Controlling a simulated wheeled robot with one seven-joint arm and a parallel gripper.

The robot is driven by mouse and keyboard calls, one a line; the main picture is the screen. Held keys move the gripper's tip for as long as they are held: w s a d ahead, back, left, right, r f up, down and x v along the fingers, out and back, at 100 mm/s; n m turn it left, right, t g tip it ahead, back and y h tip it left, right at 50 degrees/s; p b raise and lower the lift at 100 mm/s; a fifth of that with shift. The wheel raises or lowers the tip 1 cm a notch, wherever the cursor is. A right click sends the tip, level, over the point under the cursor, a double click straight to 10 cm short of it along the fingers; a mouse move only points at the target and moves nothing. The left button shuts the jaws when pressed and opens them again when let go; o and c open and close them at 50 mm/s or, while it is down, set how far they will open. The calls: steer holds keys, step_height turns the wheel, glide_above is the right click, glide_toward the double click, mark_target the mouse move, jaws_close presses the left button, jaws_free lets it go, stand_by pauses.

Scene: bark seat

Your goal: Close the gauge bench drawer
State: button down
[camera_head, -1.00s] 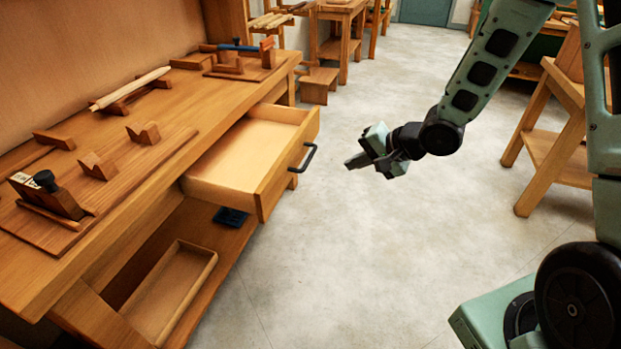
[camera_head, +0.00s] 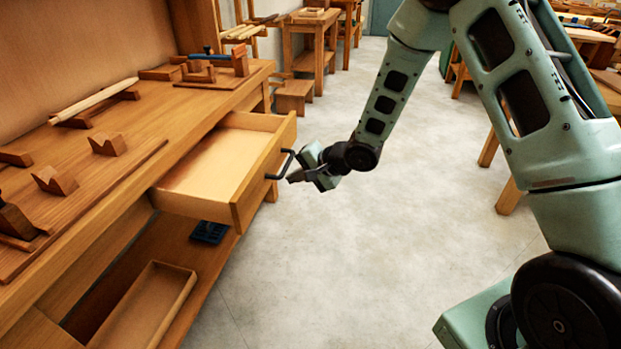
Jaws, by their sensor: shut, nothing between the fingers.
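The gauge bench (camera_head: 100,185) is a long wooden workbench along the left wall. Its drawer (camera_head: 262,172) is pulled out well to the right, and its empty inside shows. A dark bar handle (camera_head: 284,163) is on the drawer's front. My gripper (camera_head: 291,178) is shut and empty, with its tip pointing left at the drawer front, close beside the handle. I cannot tell whether the tip touches the handle.
Wooden V-blocks (camera_head: 108,144) and a pale rod (camera_head: 95,101) lie on the bench top. An open tray (camera_head: 145,305) sits on the lower shelf. A small step stool (camera_head: 293,96) stands behind the drawer. The floor (camera_head: 370,255) in front is clear.

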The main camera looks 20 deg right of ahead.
steer(key=shift+w+a+f, duration=0.1)
steer(key=shift+w+a, duration=0.25)
steer(key=shift+w, duration=0.05)
steer(key=shift+a, duration=0.1)
steer(key=p, duration=0.2)
glide_above(217, 179)
steer(key=shift+s, duration=0.1)
steer(key=shift+w+a, duration=0.35)
steer(key=shift+a, duration=0.2)
